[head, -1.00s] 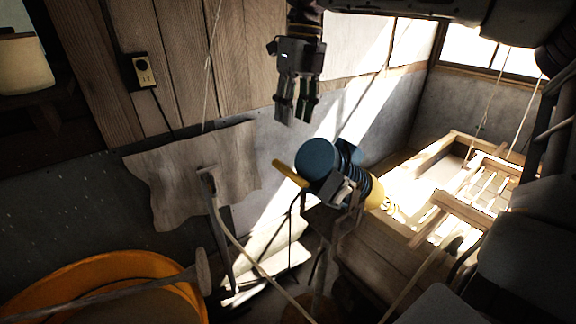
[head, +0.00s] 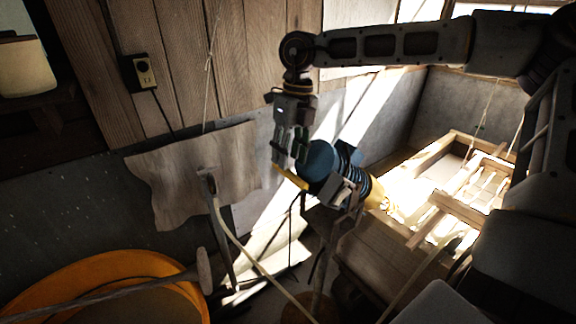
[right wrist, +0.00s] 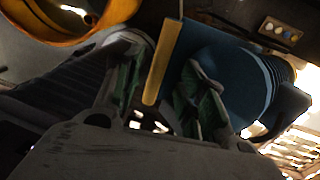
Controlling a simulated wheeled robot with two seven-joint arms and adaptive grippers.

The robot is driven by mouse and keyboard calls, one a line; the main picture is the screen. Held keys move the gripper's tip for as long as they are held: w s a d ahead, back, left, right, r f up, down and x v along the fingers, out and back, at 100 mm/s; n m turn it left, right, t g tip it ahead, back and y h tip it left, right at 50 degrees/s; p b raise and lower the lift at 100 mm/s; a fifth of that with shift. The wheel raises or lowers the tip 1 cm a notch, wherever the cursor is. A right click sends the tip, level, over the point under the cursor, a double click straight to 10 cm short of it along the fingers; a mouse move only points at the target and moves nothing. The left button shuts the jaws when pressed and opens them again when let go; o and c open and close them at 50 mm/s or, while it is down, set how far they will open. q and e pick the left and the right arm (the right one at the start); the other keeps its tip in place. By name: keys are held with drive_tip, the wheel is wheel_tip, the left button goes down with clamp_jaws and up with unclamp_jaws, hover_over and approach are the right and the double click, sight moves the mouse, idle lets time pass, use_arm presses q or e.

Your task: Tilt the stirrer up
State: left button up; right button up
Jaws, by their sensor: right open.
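The stirrer is a blue, ribbed motor body (head: 316,162) with a yellow handle bar (head: 290,177) sticking out to the left and a yellow part at its right end. It sits tilted on a stand above the wooden bench. My right gripper (head: 289,160) points down just above the yellow handle, beside the blue body. In the right wrist view the yellow handle (right wrist: 164,62) lies between the two open fingers (right wrist: 160,95), with the blue body (right wrist: 228,80) to the right. I cannot tell whether the fingers touch the handle. My left gripper is not in view.
An orange tub (head: 110,270) stands at lower left with a long pole across it. A wooden mould frame (head: 440,160) hangs by cords at the right. A ragged board (head: 165,180) and a power outlet (head: 143,70) are on the wall behind.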

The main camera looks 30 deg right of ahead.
sight(288, 170)
drive_tip(key=shift+a+f, duration=0.15)
drive_tip(key=shift+f, duration=0.85)
drive_tip(key=shift+a+f, duration=0.15)
drive_tip(key=shift+f, duration=0.8)
clamp_jaws()
